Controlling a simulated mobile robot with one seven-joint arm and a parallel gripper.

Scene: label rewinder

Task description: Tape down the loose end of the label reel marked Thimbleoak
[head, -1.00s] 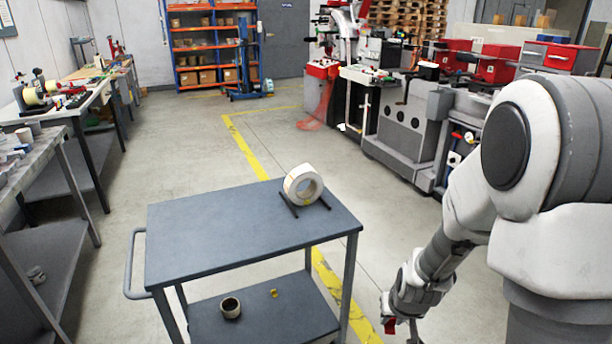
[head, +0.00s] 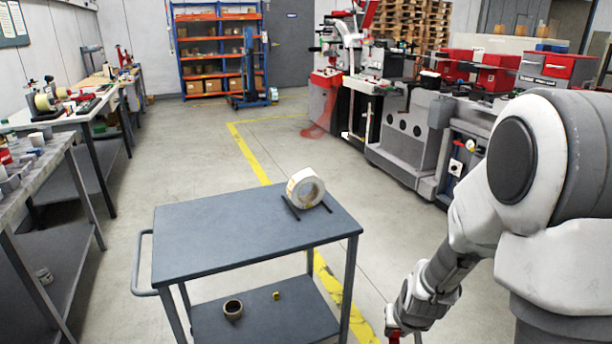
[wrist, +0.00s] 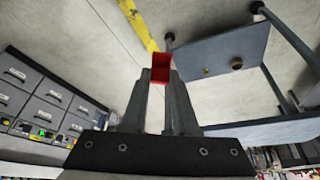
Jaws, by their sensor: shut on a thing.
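A white label reel (head: 305,188) stands on edge in a dark cradle on the top of a grey cart (head: 215,240). Its marking and its loose end are too small to make out. My gripper (wrist: 160,75) is shut on a small red block-like thing (wrist: 161,65), held between the fingertips in the wrist view. In the head view, my gripper is low at the bottom edge, right of the cart and apart from it. Only a bit of the red thing (head: 393,335) shows there.
A brown roll (head: 233,309) and a small yellow thing (head: 276,296) lie on the cart's lower shelf. A machine (head: 405,140) stands at the back right. Benches (head: 78,115) line the left. Floor between cart and benches is clear.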

